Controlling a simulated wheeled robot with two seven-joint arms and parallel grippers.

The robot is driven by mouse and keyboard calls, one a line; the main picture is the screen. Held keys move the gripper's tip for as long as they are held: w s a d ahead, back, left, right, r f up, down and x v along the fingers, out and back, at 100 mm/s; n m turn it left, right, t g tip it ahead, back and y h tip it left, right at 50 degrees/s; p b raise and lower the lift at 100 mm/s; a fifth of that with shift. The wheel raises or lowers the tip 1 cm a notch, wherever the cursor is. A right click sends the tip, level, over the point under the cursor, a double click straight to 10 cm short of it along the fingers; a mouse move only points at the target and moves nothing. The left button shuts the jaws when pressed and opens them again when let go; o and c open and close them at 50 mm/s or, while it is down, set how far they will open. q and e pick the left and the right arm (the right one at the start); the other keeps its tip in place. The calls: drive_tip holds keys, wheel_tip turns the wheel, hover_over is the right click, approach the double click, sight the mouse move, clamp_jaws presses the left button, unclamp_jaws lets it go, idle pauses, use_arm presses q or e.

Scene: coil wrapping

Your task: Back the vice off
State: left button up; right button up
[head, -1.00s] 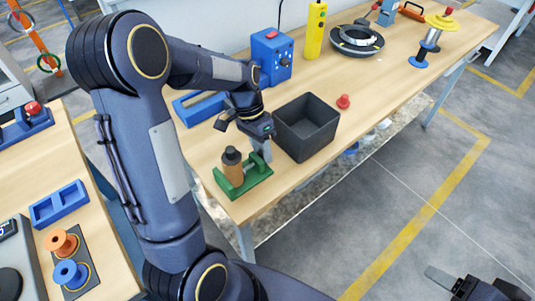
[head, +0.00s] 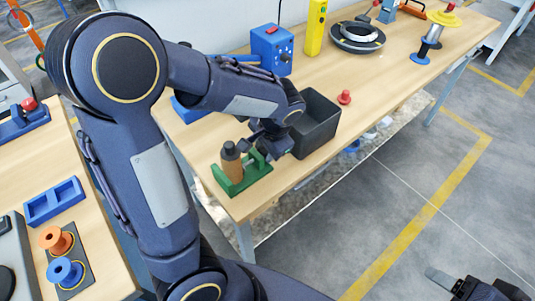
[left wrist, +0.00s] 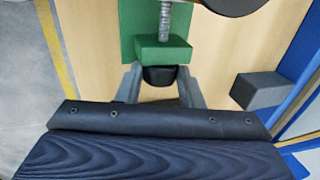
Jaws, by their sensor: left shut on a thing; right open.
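The green vice (head: 250,181) stands at the near left corner of the long wooden table. A brown cylinder with a dark top (head: 231,163) stands upright in it. My left gripper (head: 262,152) is at the vice's right end. In the left wrist view, its two grey fingers (left wrist: 160,88) are on either side of the vice's black knob (left wrist: 160,77), shut on it. The vice's threaded screw (left wrist: 165,20) and green end block (left wrist: 163,52) show beyond the knob. My right gripper (head: 440,279) is low at the bottom right, open, apart from the table and only partly in view.
A dark grey bin (head: 322,135) stands close to the right of my left gripper. A blue control box (head: 271,48), a yellow pendant (head: 315,28) and a red knob (head: 344,97) are farther back. The table between the red knob and the blue spool (head: 421,54) is clear.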

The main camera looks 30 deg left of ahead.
use_arm(q)
drive_tip(key=shift+f, duration=0.2)
drive_tip(key=y+b, duration=0.2)
drive_tip(key=b, duration=0.1)
drive_tip(key=t+y+b, duration=0.1)
drive_tip(key=shift+s+d+f, duration=0.2)
drive_tip(key=shift+d+f, duration=0.15)
drive_tip(key=shift+d, duration=0.05)
drive_tip(key=shift+r+b, duration=0.15)
drive_tip(key=shift+b, duration=0.2)
drive_tip(key=shift+r, duration=0.15)
drive_tip(key=o, duration=0.6)
drive_tip(key=h+p, duration=0.1)
drive_tip(key=p, duration=0.1)
drive_tip(key=r+h+p, duration=0.1)
drive_tip(key=p, duration=0.1)
drive_tip(key=shift+w+a+r+g, duration=0.15)
drive_tip(key=shift+a+g, duration=0.15)
drive_tip(key=shift+a, duration=0.1)
drive_tip(key=shift+f+h+p, duration=0.2)
drive_tip(key=shift+h+p, duration=0.1)
drive_tip(key=shift+p, duration=0.15)
drive_tip(key=shift+f, duration=0.2)
